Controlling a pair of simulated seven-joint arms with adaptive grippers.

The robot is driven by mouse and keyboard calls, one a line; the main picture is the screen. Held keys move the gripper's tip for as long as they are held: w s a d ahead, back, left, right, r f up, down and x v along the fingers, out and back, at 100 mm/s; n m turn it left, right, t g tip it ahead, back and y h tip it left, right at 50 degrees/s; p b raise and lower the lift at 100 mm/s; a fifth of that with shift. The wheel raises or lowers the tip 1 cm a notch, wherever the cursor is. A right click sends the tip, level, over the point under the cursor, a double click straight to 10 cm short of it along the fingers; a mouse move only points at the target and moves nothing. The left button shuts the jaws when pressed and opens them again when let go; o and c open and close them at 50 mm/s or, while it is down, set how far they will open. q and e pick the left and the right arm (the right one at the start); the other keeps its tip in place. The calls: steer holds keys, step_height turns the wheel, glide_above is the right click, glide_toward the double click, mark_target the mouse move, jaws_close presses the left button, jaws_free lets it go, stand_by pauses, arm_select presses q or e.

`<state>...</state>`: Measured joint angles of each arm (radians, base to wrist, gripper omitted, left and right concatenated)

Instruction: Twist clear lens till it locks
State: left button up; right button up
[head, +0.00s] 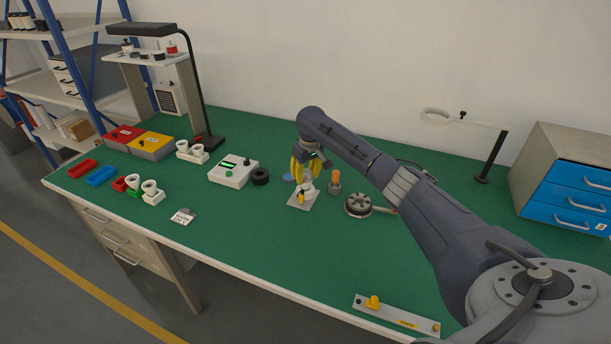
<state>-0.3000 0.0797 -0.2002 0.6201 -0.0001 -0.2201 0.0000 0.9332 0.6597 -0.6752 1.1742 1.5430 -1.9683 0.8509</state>
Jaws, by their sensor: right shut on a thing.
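My right gripper (308,178), with yellow fingers, points down over a small pale plate (303,204) in the middle of the green bench. Its fingers are closed around a pale, clear-looking piece that seems to be the clear lens (307,186), just above or on a fitting on the plate. The fingers partly hide the lens, and I cannot tell how it is seated. A small yellow part (301,198) shows on the fitting. My left gripper is not in view.
An orange-topped piece (336,180) and a round grey reel (359,205) stand close on the right. A white meter box (232,171) and a black ring (260,176) are on the left. The bench front (270,260) is clear, apart from a yellow-knobbed strip (397,315).

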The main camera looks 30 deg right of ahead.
mark_target(306, 175)
steer(key=shift+f, duration=0.1)
stand_by(0.4)
steer(key=shift+m, duration=1.5)
steer(key=shift+m+h, duration=0.3)
steer(key=shift+m, duration=0.5)
steer(key=o, duration=1.1)
steer(key=shift+o, duration=0.2)
step_height(306, 175, up, 12)
steer(key=s, duration=0.1)
steer(key=shift+s+a, duration=0.3)
steer(key=shift+a, duration=0.05)
